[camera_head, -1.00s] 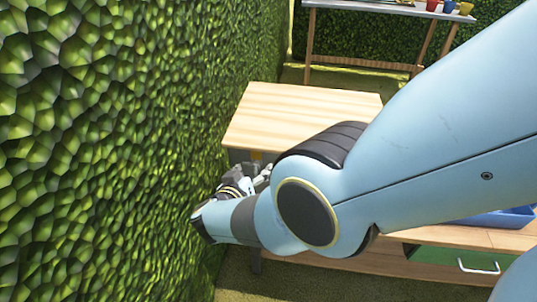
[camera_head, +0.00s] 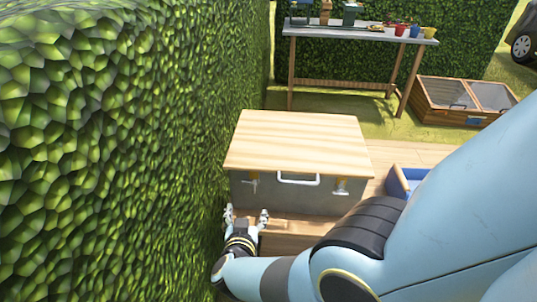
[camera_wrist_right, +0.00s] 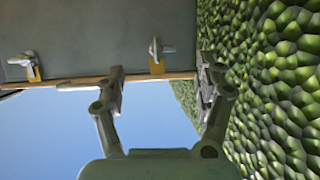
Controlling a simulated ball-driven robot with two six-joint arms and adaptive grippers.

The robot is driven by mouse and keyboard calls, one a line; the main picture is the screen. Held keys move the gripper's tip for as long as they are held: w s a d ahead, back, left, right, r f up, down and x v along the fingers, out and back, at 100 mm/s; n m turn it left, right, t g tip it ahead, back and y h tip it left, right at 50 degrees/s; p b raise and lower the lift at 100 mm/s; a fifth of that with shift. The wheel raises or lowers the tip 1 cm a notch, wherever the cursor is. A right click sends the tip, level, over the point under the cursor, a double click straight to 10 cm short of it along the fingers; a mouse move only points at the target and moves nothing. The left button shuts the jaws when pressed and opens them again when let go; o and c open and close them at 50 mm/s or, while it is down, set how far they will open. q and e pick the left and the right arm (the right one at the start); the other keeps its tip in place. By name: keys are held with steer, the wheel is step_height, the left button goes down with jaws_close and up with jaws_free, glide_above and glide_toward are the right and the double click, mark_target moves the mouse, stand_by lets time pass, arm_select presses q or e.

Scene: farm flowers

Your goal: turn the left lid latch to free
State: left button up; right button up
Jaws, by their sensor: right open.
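A grey chest (camera_head: 310,202) with a pale wooden lid (camera_head: 300,140) stands beside the hedge. The left latch (camera_head: 252,184) is a small grey lever by a yellow plate on the chest's front; it also shows in the right wrist view (camera_wrist_right: 154,48), with its short arm pointing sideways. The right latch (camera_head: 341,188) also shows in the wrist view (camera_wrist_right: 28,60). My right gripper (camera_head: 246,217) is open and empty, low in front of the left latch and apart from it. In the wrist view the latch appears beyond and between its fingers (camera_wrist_right: 162,75). My left gripper is not in view.
The hedge (camera_head: 130,150) rises close on the left of my right gripper. A white handle (camera_head: 298,181) sits between the latches. A blue container (camera_head: 398,182) is right of the chest. A potting table (camera_head: 350,34) and a cold frame (camera_head: 465,100) stand behind.

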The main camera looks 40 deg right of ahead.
steer(key=s+a+f+n+y+b, duration=0.1)
steer(key=s+f+b, duration=0.4)
steer(key=f, duration=0.7)
steer(key=s+a+f+n+y+b, duration=0.1)
steer(key=s+f+n+y+b, duration=0.3)
steer(key=f, duration=0.7)
steer(key=s+y+b, duration=0.1)
steer(key=s+b, duration=0.1)
steer(key=s, duration=0.1)
steer(key=shift+a+f+y, duration=0.15)
steer(key=shift+f+y, duration=0.2)
steer(key=shift+y, duration=0.05)
steer(key=s+d+f+n+g+b, duration=0.1)
steer(key=s+f+g, duration=0.2)
steer(key=s, duration=0.7)
steer(key=s+d+f+n+g+y+b, duration=0.1)
steer(key=s+d+f+n+g, duration=0.1)
steer(key=s, duration=0.8)
steer(key=s+d+f+n+g+b, duration=0.1)
steer(key=s+d+f+g, duration=0.1)
steer(key=s+f, duration=0.4)
steer(key=s+g, duration=0.1)
steer(key=s, duration=0.4)
steer(key=shift+g+y, duration=0.4)
